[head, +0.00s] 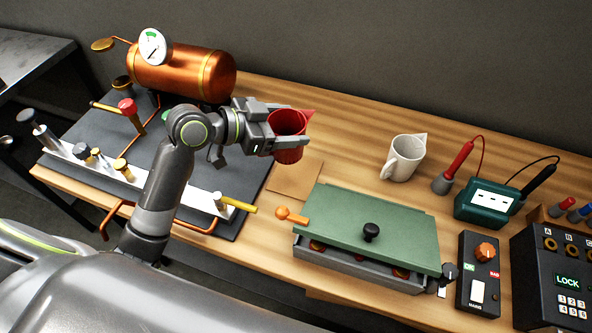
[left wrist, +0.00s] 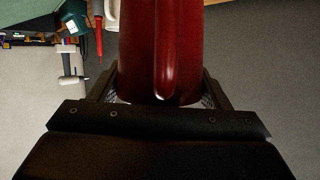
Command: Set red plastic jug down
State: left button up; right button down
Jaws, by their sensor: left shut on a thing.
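The red plastic jug (head: 287,153) is held between the fingers of my left gripper (head: 290,124), near the middle of the head view. The jug appears upright, with its spout toward the right. In the left wrist view the red jug (left wrist: 163,50) fills the space between the fingers of the left gripper (left wrist: 160,98), and its handle faces the camera. Whether the jug's base touches the table is hard to tell. A flat brown square (head: 295,180) lies on the wooden table (head: 345,135) just below and right of the jug. My right gripper is not in view.
A white jug (head: 404,157) stands to the right. A green-lidded box (head: 368,235) sits in front, with a teal meter (head: 487,203) and probes farther right. The copper boiler (head: 181,72) stands behind on a dark mat (head: 85,125). Bare table lies between the two jugs.

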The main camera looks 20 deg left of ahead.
pick_arm(q)
jog(key=shift+w+d+r, duration=0.35)
jog(key=shift+w+d, duration=0.15)
jog(key=shift+w, duration=0.1)
jog(key=shift+w+d+f, duration=0.15)
jog(key=shift+w+d, duration=0.05)
notch_tip(320, 180, down, 10)
jog(key=shift+r+p, duration=0.25)
jog(key=shift+p, duration=0.6)
jog(key=shift+f, duration=0.1)
jog(key=o, duration=0.6)
jog(key=shift+f, duration=0.1)
jog(key=o, duration=0.5)
jog(key=shift+r, duration=0.2)
